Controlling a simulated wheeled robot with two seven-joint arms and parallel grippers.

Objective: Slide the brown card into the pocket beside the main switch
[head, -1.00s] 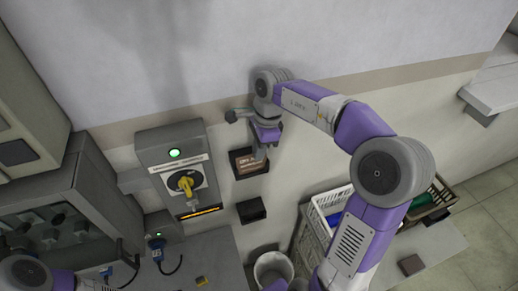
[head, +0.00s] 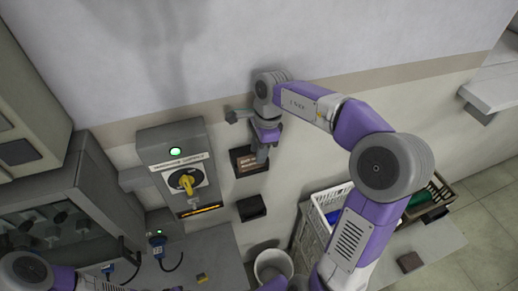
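The brown card (head: 246,161) with pale lettering shows at the upper black pocket (head: 252,173) on the wall, right of the main switch. It appears to sit inside the pocket's outline; how deep cannot be told. The main switch (head: 187,181) is a yellow rotary handle on a grey box with a lit green lamp. My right gripper (head: 266,146) points down at the card's right upper side; its fingertips are small and partly hidden, so whether they hold the card is unclear. My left arm shows only at the lower left corner; its gripper cannot be made out.
A second black pocket (head: 251,208) sits lower on the wall, looking empty. Below are a white bin (head: 273,266) and a white crate (head: 325,212). A grey cabinet (head: 70,215) and a blue plug (head: 157,240) with cable stand left. The wall above is clear.

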